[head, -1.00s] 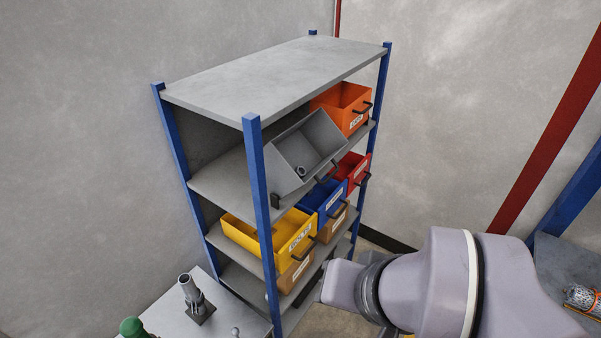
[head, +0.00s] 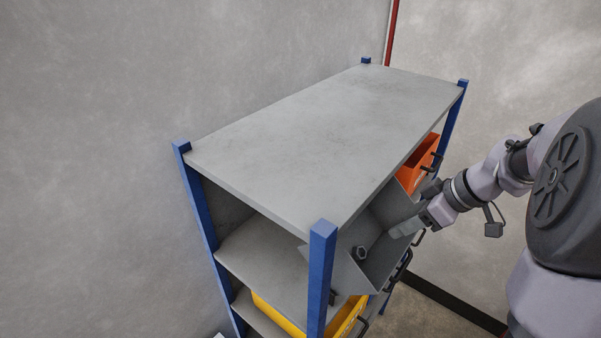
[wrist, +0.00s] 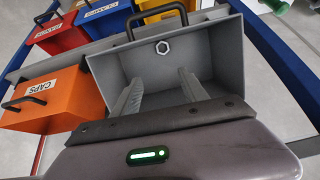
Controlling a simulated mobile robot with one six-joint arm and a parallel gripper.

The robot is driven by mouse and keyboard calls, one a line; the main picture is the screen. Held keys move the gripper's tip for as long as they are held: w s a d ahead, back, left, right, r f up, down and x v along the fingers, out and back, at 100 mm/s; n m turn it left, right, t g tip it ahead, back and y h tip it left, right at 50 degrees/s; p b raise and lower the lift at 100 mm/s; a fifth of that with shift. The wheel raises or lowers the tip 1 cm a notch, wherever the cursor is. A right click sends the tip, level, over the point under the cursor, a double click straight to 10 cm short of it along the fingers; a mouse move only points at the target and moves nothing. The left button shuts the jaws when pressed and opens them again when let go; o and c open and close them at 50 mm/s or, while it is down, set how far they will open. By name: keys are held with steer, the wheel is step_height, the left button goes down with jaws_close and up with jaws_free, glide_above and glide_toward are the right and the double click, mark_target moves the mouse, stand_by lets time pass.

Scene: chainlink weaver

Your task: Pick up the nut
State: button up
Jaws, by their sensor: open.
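The nut (head: 361,253) is a small grey hexagonal ring lying inside a tilted grey bin (head: 345,275) on the upper shelf. In the wrist view the nut (wrist: 163,47) shows near the bin's handle side, beyond my fingertips. My gripper (wrist: 160,82) is open and empty, with both fingers reaching into the mouth of the grey bin (wrist: 222,50). In the head view my gripper (head: 402,229) is at the bin's right part, to the right of the nut and apart from it.
An orange bin (wrist: 50,97) labelled CAPS stands beside the grey bin. Blue (wrist: 57,37) and red (wrist: 103,22) bins are beyond it. The shelf's top board (head: 320,130) and blue corner post (head: 320,275) flank the grey bin. A yellow bin (head: 282,315) sits lower.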

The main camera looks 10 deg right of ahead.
steer(key=p, duration=0.1)
glide_toward(361, 257)
steer(key=shift+w+a+p, duration=0.25)
steer(key=shift+w+a, duration=0.05)
steer(key=shift+w, duration=0.2)
steer(key=shift+w+a+p, duration=0.2)
steer(key=shift+w+a, duration=0.05)
steer(key=shift+w, duration=0.2)
steer(key=x, duration=0.1)
steer(key=p+x, duration=0.1)
steer(key=x, duration=0.3)
steer(key=shift+s+a+p, duration=0.3)
steer(key=shift+a+p, duration=0.1)
steer(key=shift+w+f, duration=0.3)
steer(key=shift+s, duration=0.15)
steer(key=shift+c, duration=0.2)
steer(key=shift+r, duration=0.1)
steer(key=c, duration=0.3)
jaws_close()
